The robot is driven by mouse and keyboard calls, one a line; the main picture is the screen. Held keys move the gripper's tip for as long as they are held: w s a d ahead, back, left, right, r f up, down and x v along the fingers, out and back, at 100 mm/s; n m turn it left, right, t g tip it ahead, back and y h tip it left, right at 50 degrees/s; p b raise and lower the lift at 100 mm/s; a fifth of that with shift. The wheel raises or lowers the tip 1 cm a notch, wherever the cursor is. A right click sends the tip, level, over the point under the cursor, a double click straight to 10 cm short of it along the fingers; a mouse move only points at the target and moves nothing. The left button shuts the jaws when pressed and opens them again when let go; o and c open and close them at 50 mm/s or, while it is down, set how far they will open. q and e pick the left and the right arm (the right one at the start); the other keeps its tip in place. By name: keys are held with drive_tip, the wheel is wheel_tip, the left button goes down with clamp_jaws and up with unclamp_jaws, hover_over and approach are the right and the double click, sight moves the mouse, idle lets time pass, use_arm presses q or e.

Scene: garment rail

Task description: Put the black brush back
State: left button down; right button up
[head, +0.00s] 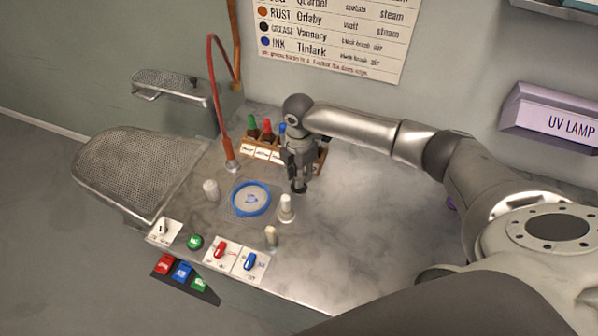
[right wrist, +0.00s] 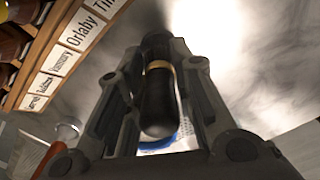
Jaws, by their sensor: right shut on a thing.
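My right gripper (head: 299,180) hangs over the metal worktop, just in front of the wooden bottle rack (head: 262,153). It is shut on the black brush (right wrist: 160,95), a dark rounded handle with a tan band, seen between the two fingers in the right wrist view. In the head view only a dark end of the brush (head: 299,188) shows below the fingers. The gripper hides part of the rack's right side. In the right wrist view the rack (right wrist: 50,50) with its name labels lies at the upper left. My left gripper is not in view.
A blue-rimmed round dish (head: 251,198) lies left of the gripper. White cylinders (head: 286,209) stand near it. Red and blue switches (head: 219,250) line the front edge. A red hose (head: 212,90) arches behind the dish. The worktop's right side (head: 360,225) is clear.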

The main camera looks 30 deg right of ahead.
drive_tip(key=shift+p, duration=0.3)
drive_tip(key=shift+f, duration=0.25)
idle(0.7)
drive_tip(key=shift+f, duration=0.55)
drive_tip(key=shift+f, duration=0.2)
idle(0.8)
drive_tip(key=o, duration=1.1)
drive_tip(key=shift+c, duration=0.2)
drive_tip(key=o, duration=0.3)
drive_tip(key=shift+r+p, duration=0.15)
drive_tip(key=shift+p, duration=0.2)
